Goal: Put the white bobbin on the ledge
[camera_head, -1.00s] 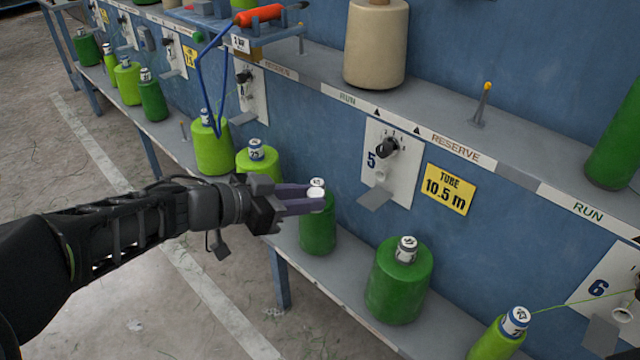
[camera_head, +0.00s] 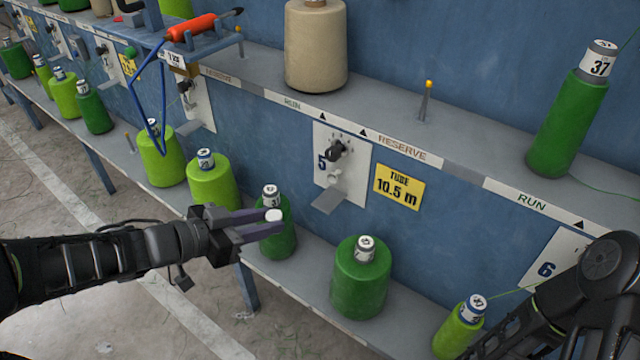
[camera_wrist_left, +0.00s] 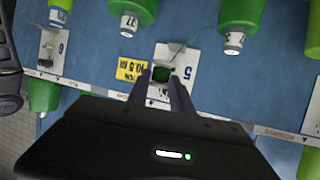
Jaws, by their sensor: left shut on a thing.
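My left gripper (camera_head: 262,222) is shut on a small white thing (camera_head: 273,215), which I take to be the white bobbin. Only its pale round end shows at the fingertips; the fingers hide the rest. In the head view the fingertips overlap the dark green cone marked 31 (camera_head: 277,240); whether they touch it I cannot tell. A small grey ledge (camera_head: 327,201) juts out under panel 5 (camera_head: 341,165), to the upper right of the gripper. In the wrist view the fingers (camera_wrist_left: 162,85) point at panel 5, with a dark green patch between them. My right gripper is out of view.
Green cones stand along the lower shelf, including a wide dark green one (camera_head: 360,280). A large cream cone (camera_head: 315,50) and a tall green cone marked 37 (camera_head: 570,125) stand on the upper shelf. A yellow sign (camera_head: 398,186) is beside panel 5. My right arm enters at lower right.

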